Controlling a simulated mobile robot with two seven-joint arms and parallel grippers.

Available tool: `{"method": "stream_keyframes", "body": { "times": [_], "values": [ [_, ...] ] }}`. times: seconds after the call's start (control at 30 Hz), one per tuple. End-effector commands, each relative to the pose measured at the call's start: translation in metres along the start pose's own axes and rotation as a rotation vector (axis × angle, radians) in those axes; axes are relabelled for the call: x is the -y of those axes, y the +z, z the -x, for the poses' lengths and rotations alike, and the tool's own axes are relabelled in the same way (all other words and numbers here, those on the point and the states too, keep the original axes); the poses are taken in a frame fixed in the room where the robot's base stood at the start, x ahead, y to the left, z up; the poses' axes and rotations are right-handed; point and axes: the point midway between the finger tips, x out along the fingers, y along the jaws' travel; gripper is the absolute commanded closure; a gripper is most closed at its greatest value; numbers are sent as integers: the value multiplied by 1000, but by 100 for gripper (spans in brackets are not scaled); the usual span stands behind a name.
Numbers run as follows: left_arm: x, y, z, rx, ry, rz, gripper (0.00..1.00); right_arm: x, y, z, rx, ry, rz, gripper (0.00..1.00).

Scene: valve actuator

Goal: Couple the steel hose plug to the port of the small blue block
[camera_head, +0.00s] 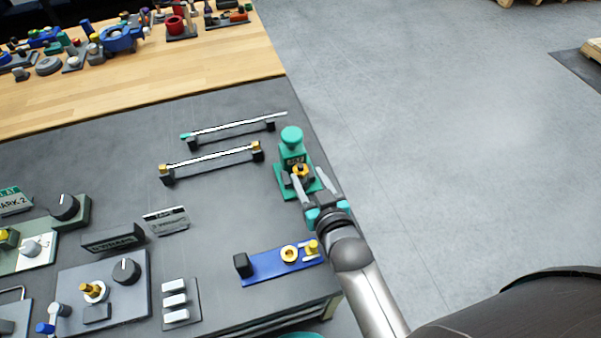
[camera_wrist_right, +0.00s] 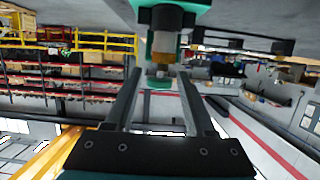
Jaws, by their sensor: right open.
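The small blue block (camera_head: 262,266) lies near the front right corner of the dark table top, with a round brass port (camera_head: 289,254) and a second brass fitting on it. My right gripper (camera_head: 311,178) is open at a teal stand to the rear of the block. Its fingers point at the brass and dark fitting (camera_head: 300,171) low on the stand. In the right wrist view, a brass and pale metal piece (camera_wrist_right: 167,50) shows ahead of the open fingers (camera_wrist_right: 160,78). I cannot tell whether it is the steel hose plug. My left gripper is out of view.
The teal stand (camera_head: 291,139) is close to the table's right edge, with floor beyond. Two rail-like bars (camera_head: 212,159) lie to its left. A grey panel with a knob (camera_head: 127,270) and a block with pale switches (camera_head: 178,303) are left of the blue block.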

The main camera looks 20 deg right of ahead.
Motion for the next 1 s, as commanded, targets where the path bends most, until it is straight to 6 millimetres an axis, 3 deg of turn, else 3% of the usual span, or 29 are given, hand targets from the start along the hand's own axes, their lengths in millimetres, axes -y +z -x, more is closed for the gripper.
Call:
{"method": "stream_keyframes", "body": {
  "times": [0.4, 0.73, 1.0],
  "values": [
    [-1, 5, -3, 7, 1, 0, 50, 4, -4, -46, -2, 1, 1, 45],
    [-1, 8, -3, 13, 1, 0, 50, 4, -4, -50, -1, 0, 0, 45],
    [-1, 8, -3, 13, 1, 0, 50, 4, -4, -50, -1, 0, 0, 75]
  ]
}}
